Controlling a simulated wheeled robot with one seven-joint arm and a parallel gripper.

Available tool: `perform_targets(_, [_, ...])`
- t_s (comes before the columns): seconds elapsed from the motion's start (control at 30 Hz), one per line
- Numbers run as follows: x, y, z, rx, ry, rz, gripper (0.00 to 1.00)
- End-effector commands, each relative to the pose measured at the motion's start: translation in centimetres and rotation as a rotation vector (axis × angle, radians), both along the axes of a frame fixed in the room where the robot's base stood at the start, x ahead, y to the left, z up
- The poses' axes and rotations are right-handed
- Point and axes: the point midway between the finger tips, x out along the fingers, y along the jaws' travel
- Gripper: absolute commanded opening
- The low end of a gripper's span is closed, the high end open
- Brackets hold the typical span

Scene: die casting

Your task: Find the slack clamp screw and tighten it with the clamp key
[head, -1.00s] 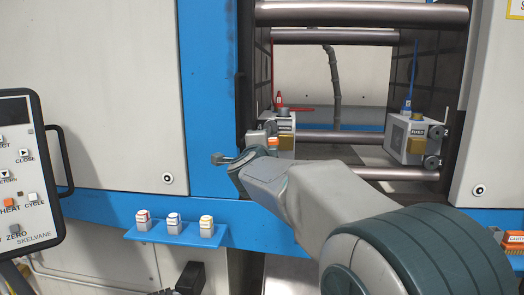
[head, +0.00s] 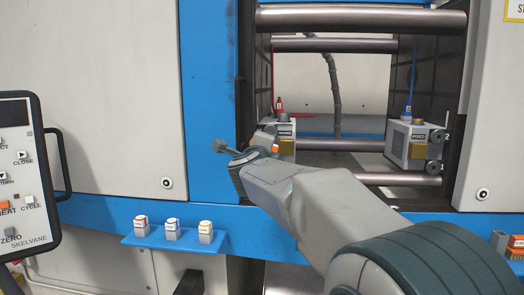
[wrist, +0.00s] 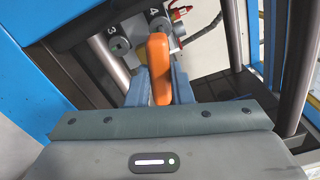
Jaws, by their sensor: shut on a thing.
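My gripper (wrist: 158,85) is shut on the orange handle of the clamp key (wrist: 160,68). The key's working end is hidden behind the handle in the wrist view. In the head view the orange handle (head: 275,149) shows at the end of my arm, by the left die half (head: 286,129). Beyond the fingers, the wrist view shows round clamp parts marked 3 (wrist: 117,46) and 4 (wrist: 157,20). I cannot tell whether the key touches one. The right die half (head: 408,141) carries two dark round clamps (head: 435,150) on its right side. No screw is visibly slack.
Steel tie bars (head: 360,17) cross the machine opening above and below the die halves. A blue shelf (head: 150,238) with several small labelled blocks is at the lower left. A control panel (head: 25,175) stands at the far left. An orange-and-grey box (head: 512,243) sits at the right edge.

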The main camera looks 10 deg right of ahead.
Motion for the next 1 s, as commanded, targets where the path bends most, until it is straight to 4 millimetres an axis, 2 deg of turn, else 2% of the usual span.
perform_targets(0.37, [-0.1,0.0,0.1,-0.104,0.032,-0.001,0.0])
perform_targets(0.8, [-2.4,0.8,0.1,-0.102,0.031,-0.001,0.0])
perform_targets(1.0, [-2.8,0.9,0.2,-0.102,0.031,-0.001,0.0])
